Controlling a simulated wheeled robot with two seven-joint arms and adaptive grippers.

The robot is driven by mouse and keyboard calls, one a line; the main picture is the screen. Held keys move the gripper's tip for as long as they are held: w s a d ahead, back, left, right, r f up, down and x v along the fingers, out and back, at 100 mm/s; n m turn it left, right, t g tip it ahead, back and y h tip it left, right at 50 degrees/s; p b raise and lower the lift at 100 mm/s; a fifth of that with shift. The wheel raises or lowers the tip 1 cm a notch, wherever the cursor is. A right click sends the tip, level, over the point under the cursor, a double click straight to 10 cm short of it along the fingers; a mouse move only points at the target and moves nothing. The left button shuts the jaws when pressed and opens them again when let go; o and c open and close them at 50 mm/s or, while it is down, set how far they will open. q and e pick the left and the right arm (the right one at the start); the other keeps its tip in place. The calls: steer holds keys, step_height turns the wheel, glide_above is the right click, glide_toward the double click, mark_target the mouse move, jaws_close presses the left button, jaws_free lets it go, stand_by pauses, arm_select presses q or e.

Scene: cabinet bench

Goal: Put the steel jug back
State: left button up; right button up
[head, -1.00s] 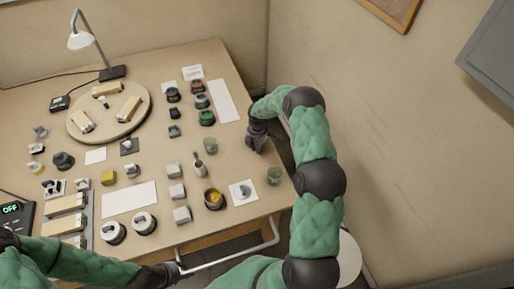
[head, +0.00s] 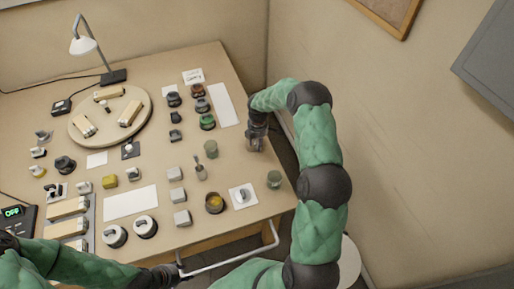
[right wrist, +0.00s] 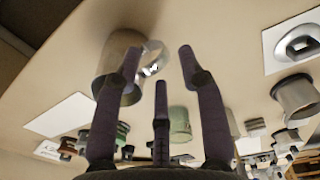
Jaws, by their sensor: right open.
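The steel jug (right wrist: 122,62), a grey metal vessel with a shiny curved handle (right wrist: 153,58), stands by the right edge of the table in the right wrist view. In the head view it is a small grey shape (head: 252,146), partly hidden by my right gripper (head: 257,138). My right gripper is open, its fingers (right wrist: 165,70) spread. One finger overlaps the jug in the right wrist view; I cannot tell whether they touch. My left gripper (head: 165,277) is low in the head view by a white rail, away from the jug; its jaws are unclear.
A green glass (head: 211,149) and another (head: 274,179) stand near the jug. A white square (head: 236,205) bears a grey item. A blank white sheet (head: 224,104) lies behind. Several pots and blocks crowd the table's middle. A round board (head: 84,133) is at the left.

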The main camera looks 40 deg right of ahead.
steer(key=shift+r+p, duration=0.35)
steer(key=shift+r, duration=2.2)
